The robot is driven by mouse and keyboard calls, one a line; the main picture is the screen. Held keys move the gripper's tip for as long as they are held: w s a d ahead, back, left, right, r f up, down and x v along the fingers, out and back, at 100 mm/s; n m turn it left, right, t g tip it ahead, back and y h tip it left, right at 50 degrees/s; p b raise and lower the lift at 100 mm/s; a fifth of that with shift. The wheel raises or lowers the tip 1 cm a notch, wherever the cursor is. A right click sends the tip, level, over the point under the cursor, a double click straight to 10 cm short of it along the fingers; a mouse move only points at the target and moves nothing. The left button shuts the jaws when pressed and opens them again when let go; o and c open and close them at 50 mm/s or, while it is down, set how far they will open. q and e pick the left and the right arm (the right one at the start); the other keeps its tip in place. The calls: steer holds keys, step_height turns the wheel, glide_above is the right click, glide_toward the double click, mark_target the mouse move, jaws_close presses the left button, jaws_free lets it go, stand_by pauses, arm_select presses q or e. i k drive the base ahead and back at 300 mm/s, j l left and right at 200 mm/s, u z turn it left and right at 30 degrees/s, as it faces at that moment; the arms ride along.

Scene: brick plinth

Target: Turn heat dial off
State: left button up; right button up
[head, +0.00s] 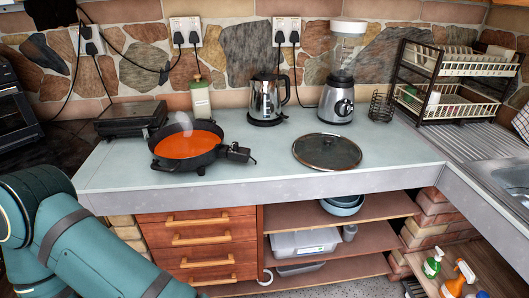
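An electric skillet (172,160) with a black body stands on the counter left of centre, filled with orange-red liquid. Pale steam rises over it. A black control unit (237,152) sticks out from its right side; this appears to carry the heat dial, but the dial's setting is too small to read. A round glass lid (327,152) with a dark rim lies flat on the counter to the right, apart from the skillet. My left arm shows at the lower left, below the counter front; its gripper is out of frame. My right gripper is not in view.
A black grill (128,117) is at left, a dish rack (455,82) and sink at right. The counter (265,178) is clear in front; drawers (205,245) and shelves lie below.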

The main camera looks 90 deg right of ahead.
mark_target(236, 147)
steer(key=z, duration=2.65)
